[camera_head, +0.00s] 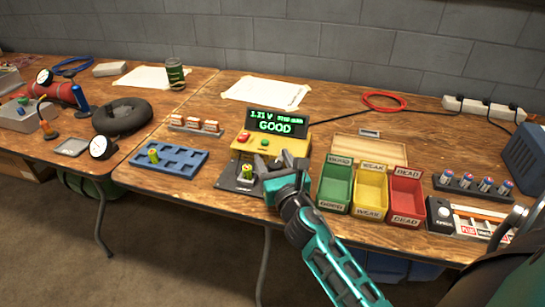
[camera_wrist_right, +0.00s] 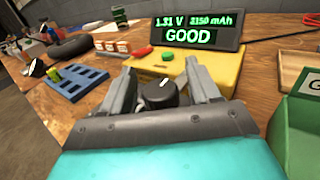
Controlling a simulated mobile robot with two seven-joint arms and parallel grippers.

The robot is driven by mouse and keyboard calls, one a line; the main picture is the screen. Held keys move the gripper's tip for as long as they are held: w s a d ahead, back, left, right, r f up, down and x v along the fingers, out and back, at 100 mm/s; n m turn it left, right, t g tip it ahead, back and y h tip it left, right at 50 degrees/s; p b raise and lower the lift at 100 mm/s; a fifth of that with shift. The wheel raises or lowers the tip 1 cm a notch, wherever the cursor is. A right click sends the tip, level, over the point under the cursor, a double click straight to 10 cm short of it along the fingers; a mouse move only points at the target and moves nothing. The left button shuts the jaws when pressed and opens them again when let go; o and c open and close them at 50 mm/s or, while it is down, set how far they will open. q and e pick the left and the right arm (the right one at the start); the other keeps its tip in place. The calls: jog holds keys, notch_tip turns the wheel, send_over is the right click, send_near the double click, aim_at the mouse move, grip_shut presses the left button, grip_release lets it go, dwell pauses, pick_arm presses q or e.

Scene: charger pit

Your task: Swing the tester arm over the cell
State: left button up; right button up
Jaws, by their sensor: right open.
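The yellow tester (camera_head: 244,141) stands mid-table, and its screen (camera_head: 276,123) reads GOOD in green. Its dark base plate (camera_head: 228,183) lies in front with a green-yellow cell (camera_head: 247,173) standing on it. My right gripper (camera_head: 272,164) is over the plate, just right of the cell. In the right wrist view, a black knob with a white mark (camera_wrist_right: 162,94) sits between the open fingers (camera_wrist_right: 160,88); I cannot tell whether they touch it. The tester (camera_wrist_right: 200,68) shows behind the knob. The tester arm is mostly hidden behind my gripper. My left gripper is out of view.
Green (camera_head: 334,186), yellow (camera_head: 369,193) and red bins (camera_head: 405,196) stand close right of my gripper. A blue tray (camera_head: 180,160) with one cell lies left. A rack of cells (camera_head: 472,184) and a black-and-white device (camera_head: 440,212) are farther right.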

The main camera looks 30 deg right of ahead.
jog(key=shift+w+d, duration=0.15)
jog(key=shift+w, duration=0.3)
grip_shut()
dwell(0.3)
